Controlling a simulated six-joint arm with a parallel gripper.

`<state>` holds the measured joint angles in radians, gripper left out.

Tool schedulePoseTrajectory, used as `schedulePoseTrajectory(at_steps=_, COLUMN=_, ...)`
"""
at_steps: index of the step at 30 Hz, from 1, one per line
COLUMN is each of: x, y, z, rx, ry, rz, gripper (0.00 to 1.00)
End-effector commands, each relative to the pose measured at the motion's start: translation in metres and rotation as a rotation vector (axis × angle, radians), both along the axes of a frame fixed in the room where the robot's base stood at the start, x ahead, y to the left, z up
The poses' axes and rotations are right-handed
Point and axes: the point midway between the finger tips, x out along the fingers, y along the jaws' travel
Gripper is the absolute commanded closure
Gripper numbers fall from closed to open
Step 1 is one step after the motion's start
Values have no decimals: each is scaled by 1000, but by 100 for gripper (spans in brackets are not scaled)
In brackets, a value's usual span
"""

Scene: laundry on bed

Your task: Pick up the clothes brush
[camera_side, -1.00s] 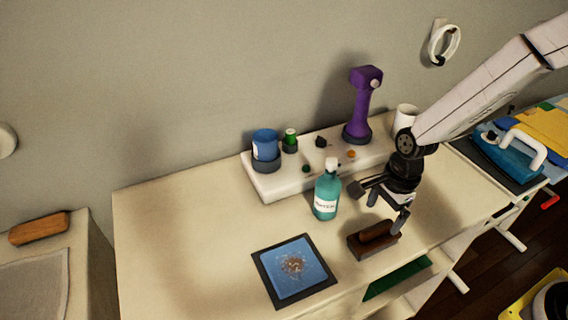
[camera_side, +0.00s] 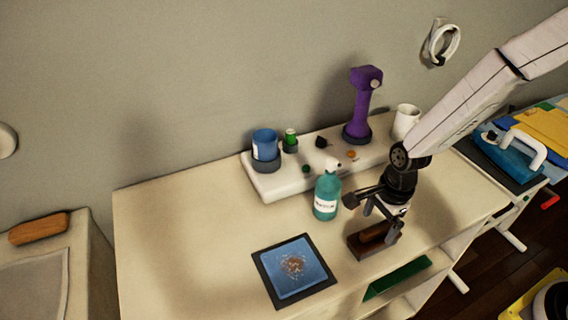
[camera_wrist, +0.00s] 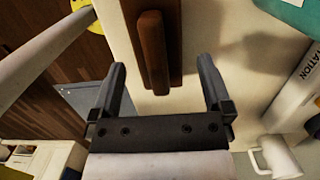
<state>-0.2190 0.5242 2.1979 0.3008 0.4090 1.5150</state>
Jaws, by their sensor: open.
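The clothes brush (camera_side: 370,240) is a dark brown block with a raised handle, lying near the front edge of the cream table. My gripper (camera_side: 380,222) is open and low over the brush, hiding part of it in the side view. In the wrist view the brush (camera_wrist: 153,50) lies ahead of the fingertips, with its handle end reaching between the lines of the two open fingers of my gripper (camera_wrist: 162,75). The jaws hold nothing. I cannot tell the exact height of the fingers above the brush.
A teal spray bottle (camera_side: 326,195) stands close to the left of my gripper. A blue framed square (camera_side: 294,268) lies left of the brush. Behind are a white shelf (camera_side: 275,187) with a purple steamer (camera_side: 361,105) and a white mug (camera_side: 405,121). The table's left part is clear.

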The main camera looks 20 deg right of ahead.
Motion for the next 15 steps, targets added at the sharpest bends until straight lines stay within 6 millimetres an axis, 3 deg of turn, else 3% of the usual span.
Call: schedulePoseTrajectory(at_steps=15, x=-3, y=4, z=-43, rx=-1, ry=2, rz=1, gripper=0)
